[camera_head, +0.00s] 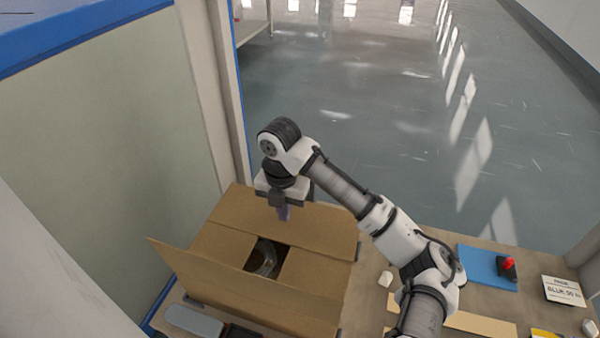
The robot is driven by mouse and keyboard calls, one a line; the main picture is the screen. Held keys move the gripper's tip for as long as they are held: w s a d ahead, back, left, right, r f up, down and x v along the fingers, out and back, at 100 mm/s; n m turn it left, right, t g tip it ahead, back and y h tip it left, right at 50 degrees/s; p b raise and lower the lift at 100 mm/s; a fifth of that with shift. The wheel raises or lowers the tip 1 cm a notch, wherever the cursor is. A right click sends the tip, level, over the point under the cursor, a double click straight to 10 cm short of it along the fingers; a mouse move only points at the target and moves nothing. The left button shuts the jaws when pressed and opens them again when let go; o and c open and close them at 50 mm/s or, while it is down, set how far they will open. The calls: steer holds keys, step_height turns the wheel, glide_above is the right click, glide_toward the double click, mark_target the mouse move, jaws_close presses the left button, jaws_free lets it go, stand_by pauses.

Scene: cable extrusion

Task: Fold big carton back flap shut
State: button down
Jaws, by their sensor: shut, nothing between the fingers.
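The big carton (300,302) stands open on the table in the head view. Its back flap (325,232) is at the far side, beneath and behind my gripper (284,213). The flap's exact tilt is hard to tell. My gripper points down with its fingers shut and empty, at or just above the back flap; I cannot tell whether they touch. The left and right side flaps lie folded inward, with a gap between them. A round, shiny object (264,260) shows in the gap. The front flap (190,268) sticks up and outward at the near left.
A blue mat (484,265) with a red-topped device (508,267), a label card (563,291) and small white items lie right of the carton. A grey case (194,321) lies in front. A wall panel and post stand close on the left. My arm crosses the right side.

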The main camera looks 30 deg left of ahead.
step_height(320, 180, up, 8)
steer(key=p, duration=0.6)
steer(key=shift+r+p, duration=0.15)
steer(key=shift+p, duration=0.2)
